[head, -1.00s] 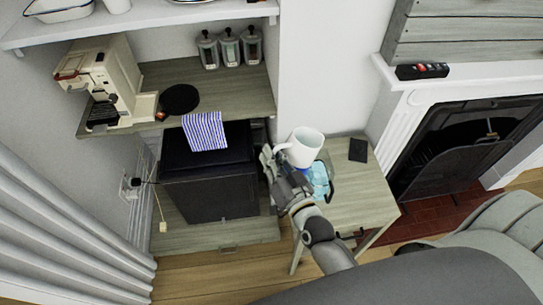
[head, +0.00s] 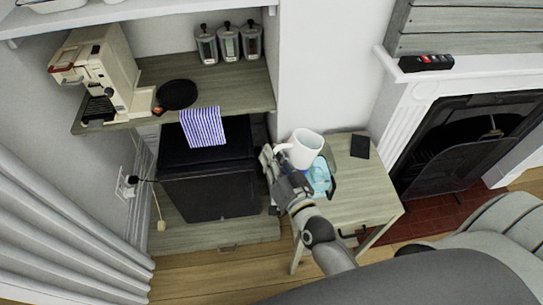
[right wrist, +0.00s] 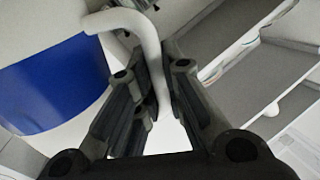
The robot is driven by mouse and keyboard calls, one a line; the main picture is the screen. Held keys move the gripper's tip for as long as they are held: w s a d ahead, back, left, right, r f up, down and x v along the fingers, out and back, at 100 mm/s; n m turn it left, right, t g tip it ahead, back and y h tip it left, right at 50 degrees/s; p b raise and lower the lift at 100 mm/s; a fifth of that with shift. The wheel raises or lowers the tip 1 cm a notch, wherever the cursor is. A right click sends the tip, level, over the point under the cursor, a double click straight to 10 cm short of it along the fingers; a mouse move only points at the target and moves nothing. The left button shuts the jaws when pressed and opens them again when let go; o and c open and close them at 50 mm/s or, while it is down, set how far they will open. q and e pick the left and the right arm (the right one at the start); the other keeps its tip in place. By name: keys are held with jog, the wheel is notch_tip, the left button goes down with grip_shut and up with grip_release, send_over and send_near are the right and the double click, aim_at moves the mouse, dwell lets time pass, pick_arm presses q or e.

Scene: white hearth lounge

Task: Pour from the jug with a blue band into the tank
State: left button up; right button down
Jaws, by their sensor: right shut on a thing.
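The jug (head: 306,149) is white and is held in the air over the small side table. Its wide blue band (right wrist: 55,85) shows clearly in the right wrist view. My right gripper (head: 273,160) is shut on the jug's handle, which runs between the fingers in the right wrist view (right wrist: 160,100). The tank (head: 320,178) is a light blue, see-through container on the side table, just below the jug in the head view and partly hidden by my right arm and the jug. I cannot see what is inside the jug. My left gripper is not in view.
A dark flat object (head: 360,146) lies at the back of the side table (head: 365,190). A black cabinet (head: 210,185) stands to the left under a shelf with a coffee machine (head: 100,75), a black pan (head: 177,94) and several canisters. The fireplace (head: 465,145) is at the right.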

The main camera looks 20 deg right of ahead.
aim_at(283, 145)
jog(key=shift+f+m+b, duration=0.4)
jog(key=shift+f+b, duration=0.9)
jog(key=shift+b, duration=0.2)
jog(key=shift+d+r+m+p, duration=0.25)
jog(key=shift+r+m+p, duration=0.25)
jog(key=shift+r+m, duration=0.55)
jog(key=shift+d+r+m+p, duration=0.25)
jog(key=shift+r+m, duration=0.1)
jog(key=shift+r, duration=0.35)
jog(key=shift+d+r+m+p, duration=0.2)
jog(key=shift+r+m, duration=0.1)
jog(key=shift+r, duration=0.35)
jog(key=shift+w+d+r+m+p, duration=0.1)
jog(key=shift+d+r+m+p, duration=0.3)
jog(key=shift+r+m, duration=0.3)
jog(key=shift+d+r+m+p, duration=0.3)
jog(key=shift+d+r+m, duration=0.25)
jog(key=shift+r, duration=0.25)
jog(key=shift+r+m+p, duration=0.2)
jog(key=shift+m+p, duration=0.05)
jog(key=shift+p, duration=0.15)
